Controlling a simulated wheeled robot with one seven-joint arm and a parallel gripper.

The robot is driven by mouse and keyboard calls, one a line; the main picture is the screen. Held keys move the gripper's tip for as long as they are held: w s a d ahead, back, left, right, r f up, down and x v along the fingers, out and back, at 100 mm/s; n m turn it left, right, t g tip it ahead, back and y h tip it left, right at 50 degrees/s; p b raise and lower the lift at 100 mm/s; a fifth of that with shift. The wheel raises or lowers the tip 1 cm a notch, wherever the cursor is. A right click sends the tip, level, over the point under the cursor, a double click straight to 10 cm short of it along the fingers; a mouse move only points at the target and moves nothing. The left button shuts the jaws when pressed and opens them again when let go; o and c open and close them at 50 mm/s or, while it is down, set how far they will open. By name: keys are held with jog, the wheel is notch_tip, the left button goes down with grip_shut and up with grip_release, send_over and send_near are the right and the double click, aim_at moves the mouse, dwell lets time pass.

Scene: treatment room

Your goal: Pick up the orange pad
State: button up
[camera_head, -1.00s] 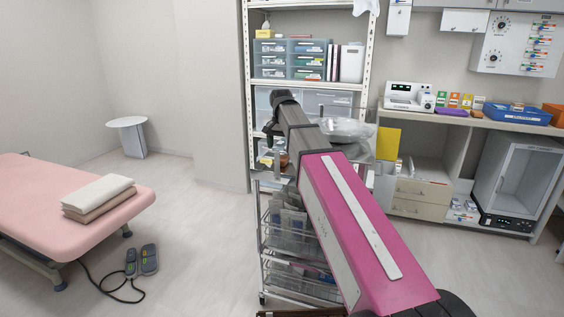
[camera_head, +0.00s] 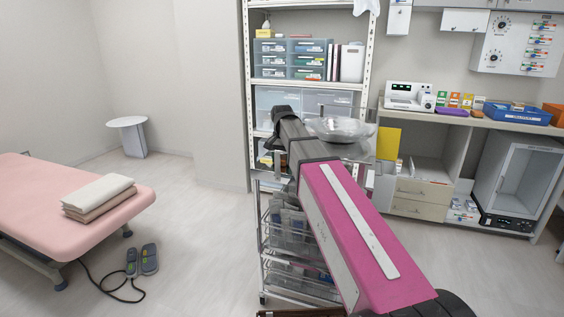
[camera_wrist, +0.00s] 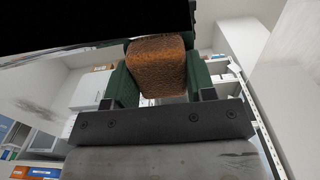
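The orange pad (camera_wrist: 158,68) is a rough, orange-brown block with rounded edges. In the wrist view it sits between the two green fingers of my gripper (camera_wrist: 160,82), with both fingers against its sides. My gripper is shut on it. In the head view my pink and dark arm reaches over the wire cart, and its far end hides the pad and most of the gripper.
A shelf rack (camera_head: 308,86) is right behind. A counter (camera_head: 470,121) stands at right, a pink treatment bed (camera_head: 60,200) at left. Open floor lies between bed and cart.

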aim_at(282, 157)
jog(key=shift+r, duration=0.15)
jog(key=shift+c, duration=0.3)
notch_tip(282, 157, up, 10)
jog(key=shift+f, duration=0.1)
dwell(0.3)
